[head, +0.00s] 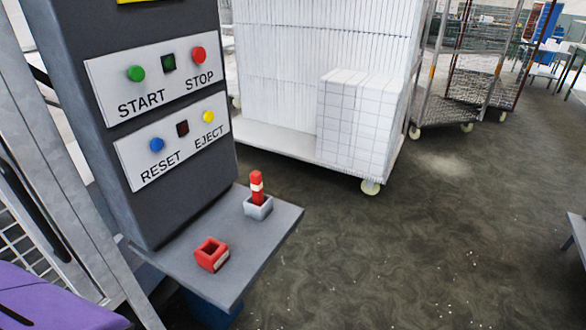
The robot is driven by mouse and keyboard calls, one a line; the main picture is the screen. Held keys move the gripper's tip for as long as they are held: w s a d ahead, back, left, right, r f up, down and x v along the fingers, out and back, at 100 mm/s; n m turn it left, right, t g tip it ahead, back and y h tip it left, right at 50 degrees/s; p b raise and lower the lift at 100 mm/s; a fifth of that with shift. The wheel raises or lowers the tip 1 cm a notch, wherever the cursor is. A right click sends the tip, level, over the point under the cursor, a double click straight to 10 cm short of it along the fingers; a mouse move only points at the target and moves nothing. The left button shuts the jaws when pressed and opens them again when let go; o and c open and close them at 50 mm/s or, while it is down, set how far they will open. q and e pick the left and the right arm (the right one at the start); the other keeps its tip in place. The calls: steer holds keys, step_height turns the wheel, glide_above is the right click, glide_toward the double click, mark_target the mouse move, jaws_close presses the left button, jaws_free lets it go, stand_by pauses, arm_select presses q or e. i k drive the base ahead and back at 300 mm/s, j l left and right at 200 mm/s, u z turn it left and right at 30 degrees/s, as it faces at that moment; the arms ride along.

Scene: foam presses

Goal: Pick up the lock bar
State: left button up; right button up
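The lock bar (257,185), a short red bar with a white band, stands upright in a small grey holder (258,208). The holder sits on a grey shelf (240,262) at the foot of the control panel. A red square block with an open hollow (211,255) sits on the same shelf, nearer and to the left, and looks empty. Neither of my grippers is in the head view.
The dark control column (190,205) with START, STOP, RESET and EJECT buttons rises behind the shelf. A metal frame (75,190) stands at the left. A wheeled cart with white blocks (360,120) stands behind. The floor (420,250) to the right is clear.

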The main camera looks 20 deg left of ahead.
mark_target(255, 177)
steer(key=i+j, duration=0.1)
steer(key=i, duration=0.2)
steer(key=i+u, duration=0.15)
steer(key=u, duration=0.3)
steer(key=i+u, duration=0.15)
steer(key=u, duration=0.35)
